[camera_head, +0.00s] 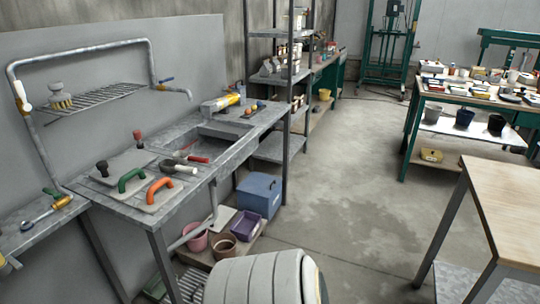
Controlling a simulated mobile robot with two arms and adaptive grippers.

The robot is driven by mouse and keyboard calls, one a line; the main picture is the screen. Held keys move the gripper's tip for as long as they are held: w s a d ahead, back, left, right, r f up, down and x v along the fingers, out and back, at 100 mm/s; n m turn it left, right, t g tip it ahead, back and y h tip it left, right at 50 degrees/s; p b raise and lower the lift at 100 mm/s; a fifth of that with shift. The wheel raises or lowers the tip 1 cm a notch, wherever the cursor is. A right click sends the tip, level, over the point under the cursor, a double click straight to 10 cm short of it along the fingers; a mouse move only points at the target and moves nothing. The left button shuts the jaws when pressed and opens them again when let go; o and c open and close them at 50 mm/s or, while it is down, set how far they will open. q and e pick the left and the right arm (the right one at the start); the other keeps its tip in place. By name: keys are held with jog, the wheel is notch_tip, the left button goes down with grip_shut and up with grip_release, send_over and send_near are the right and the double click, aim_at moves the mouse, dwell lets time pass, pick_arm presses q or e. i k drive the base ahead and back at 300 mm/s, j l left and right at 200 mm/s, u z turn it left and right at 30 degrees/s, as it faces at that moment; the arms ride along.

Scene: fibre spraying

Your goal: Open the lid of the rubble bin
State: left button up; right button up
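No bin in view is marked as the rubble bin. A blue-grey box (260,194) with a flat top stands low on the right side of the long metal sink bench; its top looks shut, and it is the most bin-like closed container I see. A pale ribbed rounded body (255,281) fills the bottom centre, cut off by the frame edge; I cannot tell whether it is a bin or part of me. Neither of my grippers is in view.
The metal bench (226,160) with sink and tools runs along the left wall. A pink bucket (195,238), a brown pot (223,246) and a purple crate (246,224) sit low near the box. A wooden-topped table (512,205) stands at right. The concrete floor (345,190) between is clear.

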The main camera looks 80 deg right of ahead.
aim_at(263, 184)
jog(key=z, duration=2.7)
jog(key=i+l+u, duration=0.1)
jog(key=u, duration=0.4)
jog(key=i+l+u, duration=0.15)
jog(key=u, duration=0.35)
jog(key=i+l+u, duration=0.25)
jog(key=l, duration=0.4)
jog(key=i+l+u, duration=0.1)
jog(key=l+u, duration=0.2)
jog(key=l, duration=0.35)
jog(key=l+u, duration=0.25)
jog(key=l, duration=0.45)
jog(key=i, duration=0.05)
